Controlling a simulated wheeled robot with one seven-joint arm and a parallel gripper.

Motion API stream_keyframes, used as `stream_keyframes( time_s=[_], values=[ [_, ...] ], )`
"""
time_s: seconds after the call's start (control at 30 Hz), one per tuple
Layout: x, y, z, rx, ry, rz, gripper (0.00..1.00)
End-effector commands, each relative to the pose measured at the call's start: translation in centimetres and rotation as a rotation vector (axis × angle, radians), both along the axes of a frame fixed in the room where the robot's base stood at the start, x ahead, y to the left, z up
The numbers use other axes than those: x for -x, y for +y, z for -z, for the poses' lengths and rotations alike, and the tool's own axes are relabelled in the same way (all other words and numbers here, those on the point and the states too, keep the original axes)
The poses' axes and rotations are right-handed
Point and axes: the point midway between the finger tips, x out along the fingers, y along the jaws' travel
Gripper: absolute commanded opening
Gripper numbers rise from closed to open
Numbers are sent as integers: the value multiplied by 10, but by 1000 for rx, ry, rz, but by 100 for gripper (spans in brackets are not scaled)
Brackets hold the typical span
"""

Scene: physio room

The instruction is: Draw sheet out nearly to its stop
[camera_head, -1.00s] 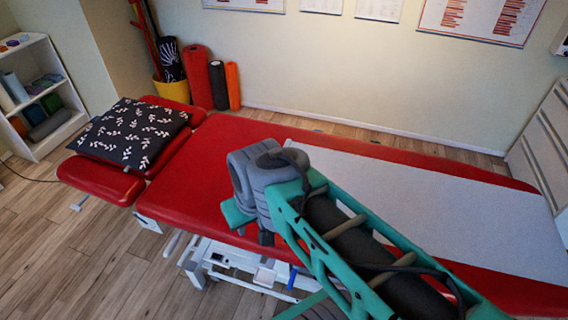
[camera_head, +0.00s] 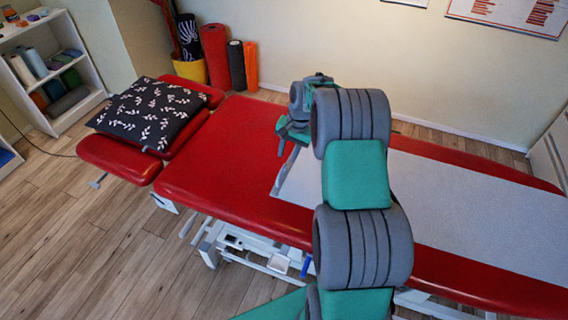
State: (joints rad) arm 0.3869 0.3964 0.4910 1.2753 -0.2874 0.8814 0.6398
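The white sheet (camera_head: 450,205) lies lengthwise on the red treatment table (camera_head: 225,160). Its left end (camera_head: 297,183) shows just left of my arm, with a thin grey strip along it. My gripper (camera_head: 291,145) is low over the table at this left end, near its far corner. The fingers are small and partly hidden by the wrist, so I cannot tell whether they are open, shut or holding the edge. My arm hides a band of the sheet. The sheet's far right end and its stop are not clearly visible.
A black leaf-patterned pillow (camera_head: 150,112) lies on the headrest at left. Bare red surface lies between it and the sheet. Foam rollers (camera_head: 215,55) and a yellow bin (camera_head: 190,72) stand by the wall. A white shelf (camera_head: 50,75) is at far left.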

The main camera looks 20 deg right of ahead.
Motion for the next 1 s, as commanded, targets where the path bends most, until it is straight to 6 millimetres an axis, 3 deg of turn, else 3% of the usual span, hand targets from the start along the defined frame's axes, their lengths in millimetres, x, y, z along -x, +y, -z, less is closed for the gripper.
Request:
stream_keyframes(
  time_s=[0.3, 0.6, 1.0],
  values=[
    [-8, 9, 53, 1, 1, -5, 33],
    [-8, 10, 59, 2, -1, -5, 33],
    [-8, 10, 59, 2, -1, -5, 1]
  ],
)
